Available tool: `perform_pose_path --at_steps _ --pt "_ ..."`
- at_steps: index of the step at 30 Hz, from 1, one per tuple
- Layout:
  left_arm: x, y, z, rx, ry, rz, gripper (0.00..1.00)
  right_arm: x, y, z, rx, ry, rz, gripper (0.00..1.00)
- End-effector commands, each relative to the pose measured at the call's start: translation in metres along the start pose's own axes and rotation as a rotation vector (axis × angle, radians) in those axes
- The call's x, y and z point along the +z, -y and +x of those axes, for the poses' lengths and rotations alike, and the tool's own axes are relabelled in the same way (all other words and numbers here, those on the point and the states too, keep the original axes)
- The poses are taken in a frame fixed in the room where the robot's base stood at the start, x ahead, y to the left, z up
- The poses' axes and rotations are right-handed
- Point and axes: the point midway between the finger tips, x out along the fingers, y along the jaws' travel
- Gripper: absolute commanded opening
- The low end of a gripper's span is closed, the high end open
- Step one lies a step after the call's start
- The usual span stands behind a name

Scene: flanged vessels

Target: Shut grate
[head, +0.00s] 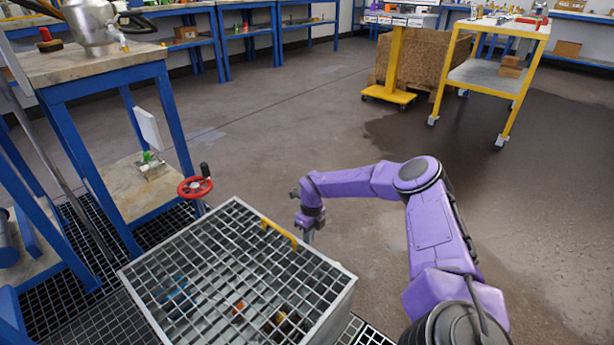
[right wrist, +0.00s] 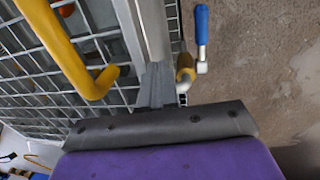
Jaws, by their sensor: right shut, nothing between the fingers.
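The grate (head: 215,262) is a metal grid with a yellow handle (head: 279,234) near its far right edge. In the head view it appears to lie flat across the top of a metal pit frame (head: 340,305). In the right wrist view the grate (right wrist: 85,60) and its yellow handle (right wrist: 72,50) are on the left. My right gripper (head: 308,236) is just beyond the grate's far right edge, its fingers pointing down. In the wrist view its fingers (right wrist: 157,85) are together and empty, close beside the metal rim; contact cannot be told. My left gripper is not in view.
Orange and blue items show through the grid. A red valve wheel (head: 195,187) stands at the grate's far left. A blue-handled lever (right wrist: 202,25) is right of my fingers. A blue workbench (head: 110,75) stands left. The floor beyond is open up to the yellow carts (head: 497,75).

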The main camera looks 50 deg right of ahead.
Motion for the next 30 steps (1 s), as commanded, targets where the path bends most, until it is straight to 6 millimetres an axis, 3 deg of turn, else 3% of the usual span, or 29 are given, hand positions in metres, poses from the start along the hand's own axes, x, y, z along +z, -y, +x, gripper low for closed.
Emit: perform_pose_path --at_steps 17,20,30 --pt "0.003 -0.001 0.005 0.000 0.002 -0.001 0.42 0.001 0.001 0.006 0.000 0.001 0.000 0.00" --pt "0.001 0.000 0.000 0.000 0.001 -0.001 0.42 0.001 0.005 -0.004 0.000 0.003 0.001 0.00" --pt "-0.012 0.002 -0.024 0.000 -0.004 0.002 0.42 -0.004 0.044 -0.070 0.000 0.003 0.009 0.00"
